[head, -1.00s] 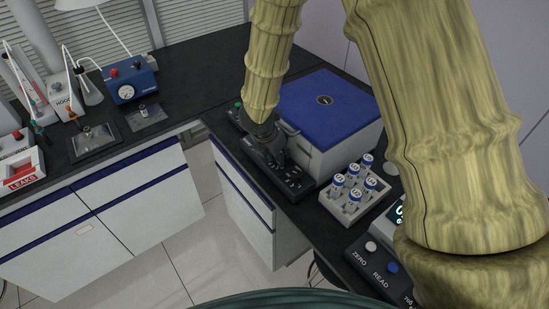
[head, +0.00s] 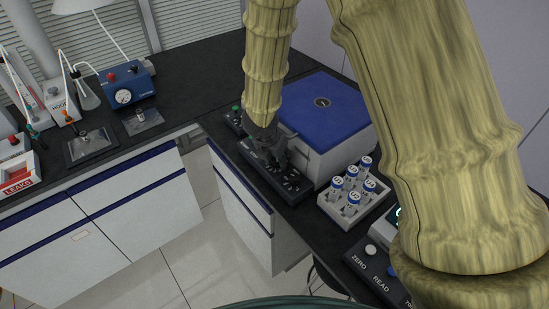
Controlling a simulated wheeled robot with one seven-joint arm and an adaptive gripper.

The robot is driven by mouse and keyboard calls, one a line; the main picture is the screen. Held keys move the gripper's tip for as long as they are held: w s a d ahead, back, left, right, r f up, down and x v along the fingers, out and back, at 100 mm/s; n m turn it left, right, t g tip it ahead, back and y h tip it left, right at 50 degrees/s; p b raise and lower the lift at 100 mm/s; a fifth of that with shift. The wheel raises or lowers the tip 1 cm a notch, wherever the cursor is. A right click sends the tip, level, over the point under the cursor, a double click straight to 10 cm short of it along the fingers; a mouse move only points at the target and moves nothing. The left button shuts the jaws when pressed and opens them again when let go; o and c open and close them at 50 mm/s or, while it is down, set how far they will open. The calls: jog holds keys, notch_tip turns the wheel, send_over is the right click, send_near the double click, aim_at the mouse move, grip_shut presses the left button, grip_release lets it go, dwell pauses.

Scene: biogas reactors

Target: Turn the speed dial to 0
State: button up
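A white box-shaped machine with a blue lid (head: 325,108) stands on the black bench. A dark control panel (head: 291,188) with small knobs and markings lies along its front left side. My gripper (head: 275,158) is low over this panel, pointing down at its middle. The gripper is dark against the dark panel, so I cannot tell its finger opening or whether it touches a knob. I cannot pick out the speed dial; my gripper and arm hide part of the panel.
A rack of capped vials (head: 353,192) stands right of the panel. A meter with ZERO and READ buttons (head: 371,265) is at the bench's front. On the left bench are a blue gauge box (head: 128,88), a flask (head: 86,94) and a LEAKS box (head: 17,176).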

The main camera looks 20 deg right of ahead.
jog(key=shift+a, duration=0.1)
jog(key=shift+a+r, duration=0.2)
jog(key=shift+r, duration=0.2)
jog(key=v, duration=1.1)
jog(key=shift+d, duration=0.2)
